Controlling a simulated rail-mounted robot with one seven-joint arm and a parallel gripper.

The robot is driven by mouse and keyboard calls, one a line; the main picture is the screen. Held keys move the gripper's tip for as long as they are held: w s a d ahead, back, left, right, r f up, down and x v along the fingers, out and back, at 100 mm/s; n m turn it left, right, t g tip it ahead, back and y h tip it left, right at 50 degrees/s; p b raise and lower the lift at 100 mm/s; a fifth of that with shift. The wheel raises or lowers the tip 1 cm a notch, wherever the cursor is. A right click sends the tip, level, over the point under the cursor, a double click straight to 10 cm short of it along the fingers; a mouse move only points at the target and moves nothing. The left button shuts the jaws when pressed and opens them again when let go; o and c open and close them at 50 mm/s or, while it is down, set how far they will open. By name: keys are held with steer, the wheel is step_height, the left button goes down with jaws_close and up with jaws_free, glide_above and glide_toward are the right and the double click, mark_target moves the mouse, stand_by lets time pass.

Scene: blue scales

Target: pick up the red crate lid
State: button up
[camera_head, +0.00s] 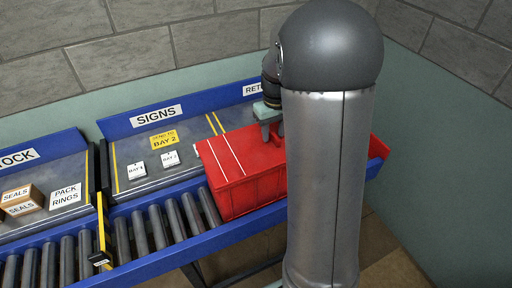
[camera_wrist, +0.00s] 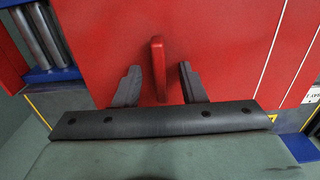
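The red crate lid (camera_head: 236,158) lies on top of the red crate (camera_head: 250,193), with thin white stripes near its left end. In the wrist view the lid (camera_wrist: 218,45) fills most of the picture, and its upright red handle (camera_wrist: 158,68) stands in the middle. My gripper (camera_wrist: 160,84) is open, one dark finger on each side of the handle, with a gap showing on both sides. In the head view my gripper (camera_head: 270,132) is down at the lid. My own arm hides the lid's right part and the handle there.
The crate stands at the right end of a blue-framed roller conveyor (camera_head: 160,228). A SIGNS bay (camera_head: 190,140) behind holds a yellow BAY 2 sign (camera_head: 164,140) and small white signs. A STOCK bay with SEALS boxes (camera_head: 22,199) is at left. A wall is close on the right.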

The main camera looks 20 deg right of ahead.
jaws_close()
steer(key=shift+r, duration=0.15)
